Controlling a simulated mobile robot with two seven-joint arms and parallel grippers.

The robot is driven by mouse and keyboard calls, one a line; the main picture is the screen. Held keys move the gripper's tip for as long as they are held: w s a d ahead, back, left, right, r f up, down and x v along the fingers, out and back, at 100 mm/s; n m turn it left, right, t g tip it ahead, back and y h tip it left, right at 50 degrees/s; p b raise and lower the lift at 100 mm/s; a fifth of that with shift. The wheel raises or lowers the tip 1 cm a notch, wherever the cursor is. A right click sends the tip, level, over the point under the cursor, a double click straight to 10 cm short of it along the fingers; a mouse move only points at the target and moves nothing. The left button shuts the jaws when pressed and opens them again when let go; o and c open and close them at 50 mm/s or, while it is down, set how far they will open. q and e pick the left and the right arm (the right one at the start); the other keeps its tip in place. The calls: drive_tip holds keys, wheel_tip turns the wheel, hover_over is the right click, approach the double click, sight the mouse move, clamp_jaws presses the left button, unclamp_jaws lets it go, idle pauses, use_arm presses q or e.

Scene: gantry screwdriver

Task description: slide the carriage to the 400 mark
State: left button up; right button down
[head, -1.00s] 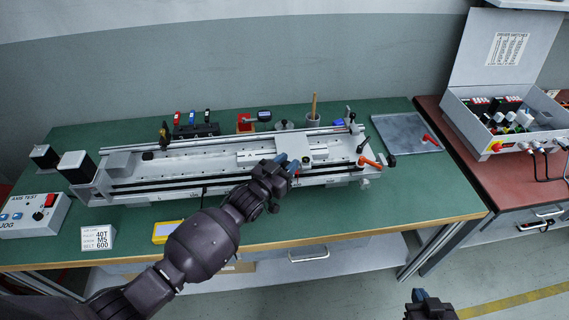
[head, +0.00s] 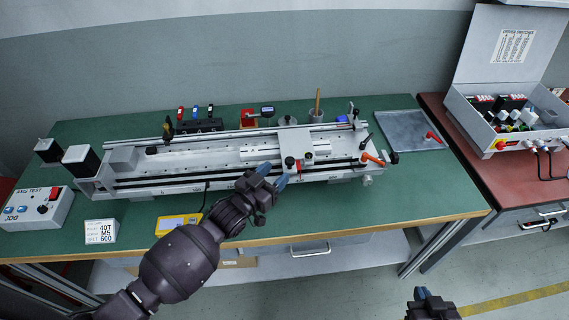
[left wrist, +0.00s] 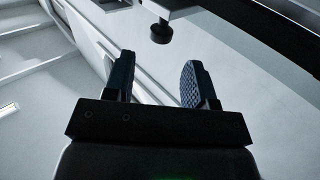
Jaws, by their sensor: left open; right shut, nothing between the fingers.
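The carriage (head: 294,142) is a silver block across the long gantry rails (head: 210,160), right of their middle. It has a dark knob (head: 289,161) and a small red part at its front. My left gripper (head: 273,175) is open and empty, just in front and to the left of the carriage's front end. In the left wrist view nothing sits between its fingers (left wrist: 158,68); a dark round knob (left wrist: 161,32) hangs beyond them. My right gripper (head: 422,294) is shut and empty at the bottom, off the bench. Scale marks are too small to read.
A red-orange lever (head: 373,159) stands at the gantry's right end. Motor blocks (head: 80,162) and a jog box (head: 40,207) are at the left. A yellow device (head: 178,224) and a label block (head: 101,232) lie on the front of the green bench (head: 390,210).

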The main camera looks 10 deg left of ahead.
use_arm(q)
drive_tip(key=shift+v, duration=2.05)
drive_tip(key=shift+d, duration=0.1)
drive_tip(key=s+a+f+n+g+y, duration=0.1)
drive_tip(key=s+a+f+y, duration=0.3)
drive_tip(key=s+a, duration=0.4)
drive_tip(key=s+a+f+n+g+y, duration=0.2)
drive_tip(key=s+a+f+n+y, duration=0.2)
drive_tip(key=s+a, duration=0.5)
drive_tip(key=s+f+y, duration=0.1)
drive_tip(key=s, duration=0.1)
drive_tip(key=shift+s+y, duration=0.35)
drive_tip(key=shift+y, duration=0.05)
drive_tip(key=shift+d, duration=0.1)
